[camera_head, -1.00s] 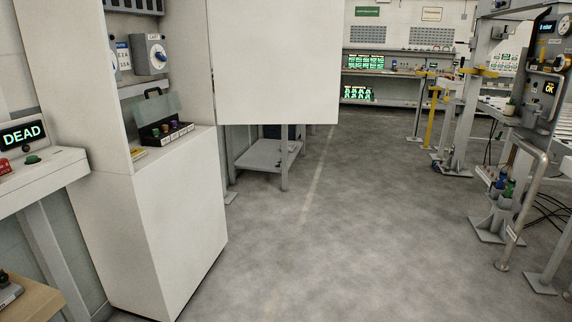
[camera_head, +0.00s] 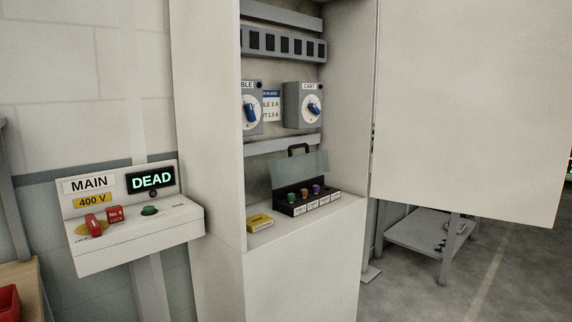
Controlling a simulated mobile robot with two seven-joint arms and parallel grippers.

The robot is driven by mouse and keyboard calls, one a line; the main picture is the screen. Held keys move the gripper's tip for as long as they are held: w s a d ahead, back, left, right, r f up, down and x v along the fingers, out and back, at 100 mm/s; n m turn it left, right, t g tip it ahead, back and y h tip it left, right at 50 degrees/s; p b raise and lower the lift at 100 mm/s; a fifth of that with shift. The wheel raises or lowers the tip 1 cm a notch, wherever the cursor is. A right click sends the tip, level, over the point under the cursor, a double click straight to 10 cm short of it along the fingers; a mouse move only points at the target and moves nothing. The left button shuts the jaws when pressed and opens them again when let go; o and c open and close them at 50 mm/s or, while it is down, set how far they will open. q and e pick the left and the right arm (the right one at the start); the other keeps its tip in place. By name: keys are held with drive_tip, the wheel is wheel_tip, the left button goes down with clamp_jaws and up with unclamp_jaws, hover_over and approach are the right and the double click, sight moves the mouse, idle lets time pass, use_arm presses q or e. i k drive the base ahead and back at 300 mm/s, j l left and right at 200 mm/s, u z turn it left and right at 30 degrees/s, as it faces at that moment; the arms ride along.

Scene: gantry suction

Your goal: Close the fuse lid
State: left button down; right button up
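The fuse lid (camera_head: 300,168) is a translucent grey-green panel with a black handle (camera_head: 299,149) on its top edge. It stands raised, tilted up at the back of a black fuse box (camera_head: 310,207). The box sits on the ledge inside the open white cabinet. Several coloured fuses, green, orange and purple among them, show in the box, with white labels along its front. Neither of my grippers is in view.
The cabinet door (camera_head: 470,110) stands wide open at the right. A yellow box (camera_head: 260,222) lies on the ledge left of the fuse box. Two blue-knobbed switches (camera_head: 310,106) hang above. A MAIN panel (camera_head: 125,215) reading DEAD stands at left.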

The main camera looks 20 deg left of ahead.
sight(301, 162)
drive_tip(key=i+u, duration=0.3)
drive_tip(key=i, duration=0.2)
drive_tip(key=i+u, duration=0.3)
drive_tip(key=i, duration=0.2)
drive_tip(key=i+l, duration=0.25)
drive_tip(key=l+z, duration=0.05)
drive_tip(key=l, duration=0.05)
